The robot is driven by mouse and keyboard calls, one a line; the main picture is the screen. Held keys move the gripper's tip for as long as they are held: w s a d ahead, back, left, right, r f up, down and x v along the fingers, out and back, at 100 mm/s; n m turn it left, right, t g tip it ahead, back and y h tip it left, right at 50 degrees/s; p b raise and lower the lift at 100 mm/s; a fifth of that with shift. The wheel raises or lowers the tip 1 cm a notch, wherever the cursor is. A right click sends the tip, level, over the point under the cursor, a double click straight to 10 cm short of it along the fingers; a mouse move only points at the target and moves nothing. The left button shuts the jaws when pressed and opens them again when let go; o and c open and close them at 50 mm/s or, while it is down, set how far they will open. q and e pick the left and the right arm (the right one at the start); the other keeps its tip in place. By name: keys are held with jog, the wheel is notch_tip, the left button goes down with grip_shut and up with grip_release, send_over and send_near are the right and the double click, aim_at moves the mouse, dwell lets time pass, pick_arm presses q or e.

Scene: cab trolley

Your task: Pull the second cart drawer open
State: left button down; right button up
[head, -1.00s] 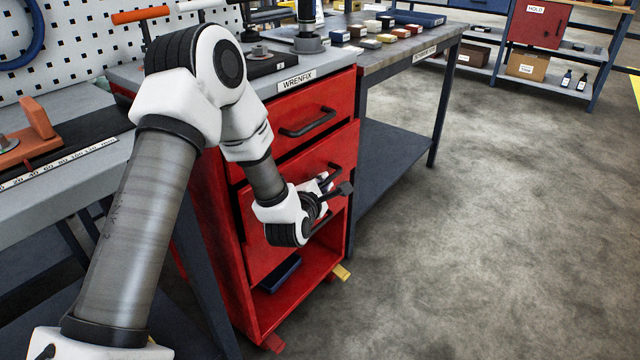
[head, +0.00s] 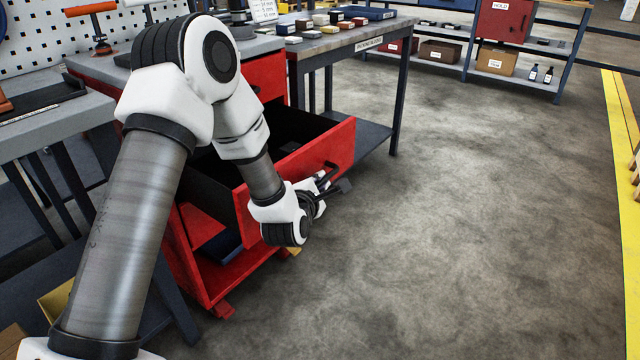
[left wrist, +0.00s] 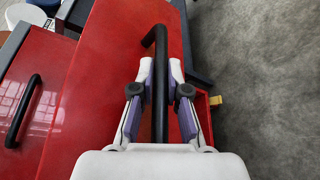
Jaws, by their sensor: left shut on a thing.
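The red cart (head: 222,283) stands at the left-centre of the head view. Its second drawer (head: 330,150) is pulled well out, and its dark inside shows behind the red front. My left gripper (head: 328,184) is at the front of this drawer, shut on its black bar handle (left wrist: 160,45). In the left wrist view the two fingers of the left gripper (left wrist: 161,88) lie on either side of the handle. The upper drawer's handle (left wrist: 24,110) shows at the left of that view; that drawer is closed. My arm hides part of the cart. My right gripper is not in view.
A workbench (head: 335,41) with small boxes stands behind the cart. A blue item (head: 222,247) lies on the cart's lower shelf. A shelf rack with cardboard boxes (head: 496,60) is at the back. The floor to the right is open, with a yellow line (head: 622,130).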

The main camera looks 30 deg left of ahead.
pick_arm(q)
jog(key=shift+d, duration=0.45)
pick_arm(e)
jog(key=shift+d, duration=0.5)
pick_arm(q)
jog(key=c, duration=1.2)
grip_release()
jog(key=v, duration=0.7)
jog(key=shift+s, duration=0.25)
